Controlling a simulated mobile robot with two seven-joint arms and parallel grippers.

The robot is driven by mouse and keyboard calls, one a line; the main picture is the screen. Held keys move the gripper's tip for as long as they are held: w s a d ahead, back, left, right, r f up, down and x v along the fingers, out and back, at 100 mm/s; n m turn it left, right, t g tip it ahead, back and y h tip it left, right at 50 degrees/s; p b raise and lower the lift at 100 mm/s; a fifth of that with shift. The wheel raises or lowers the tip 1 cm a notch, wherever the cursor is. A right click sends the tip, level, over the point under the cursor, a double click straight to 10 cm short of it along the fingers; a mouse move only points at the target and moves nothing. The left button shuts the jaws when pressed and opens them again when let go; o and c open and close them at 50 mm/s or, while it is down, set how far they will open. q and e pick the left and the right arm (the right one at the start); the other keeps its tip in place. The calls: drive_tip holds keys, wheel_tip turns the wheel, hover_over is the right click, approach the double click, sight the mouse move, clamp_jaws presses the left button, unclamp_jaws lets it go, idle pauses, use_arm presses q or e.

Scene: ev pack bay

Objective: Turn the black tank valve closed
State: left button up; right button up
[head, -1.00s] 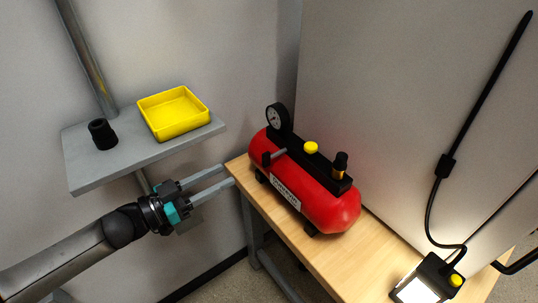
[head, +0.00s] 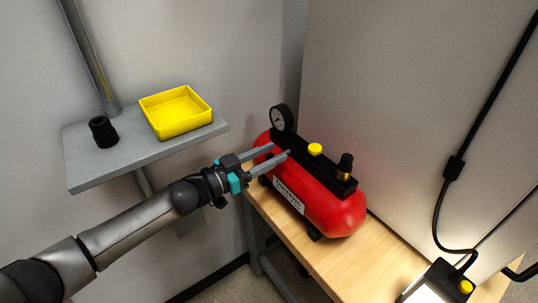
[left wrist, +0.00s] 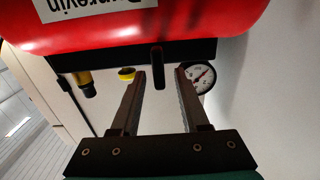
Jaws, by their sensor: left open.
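The red tank (head: 328,205) lies on the wooden bench with a black manifold along its top. In the left wrist view, the black tank valve (left wrist: 158,66) shows as a narrow black lever end standing out from the manifold. In the head view I cannot make the valve out behind my fingers. My left gripper (head: 280,151) is open, its fingers reaching to the manifold near the gauge. In the left wrist view, the lever end appears between the two fingertips, with gaps on both sides. I cannot tell how deep it sits between them. My right gripper is not in view.
A round gauge (head: 282,118) stands behind the fingers. A yellow knob (head: 315,149) and a black-and-brass fitting (head: 345,167) are further along the manifold. A grey shelf (head: 90,176) with a yellow tray (head: 180,129) and black cylinder (head: 103,132) is left. A lit device (head: 437,284) sits at lower right.

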use_arm(q)
drive_tip(key=shift+c, duration=0.2)
clamp_jaws()
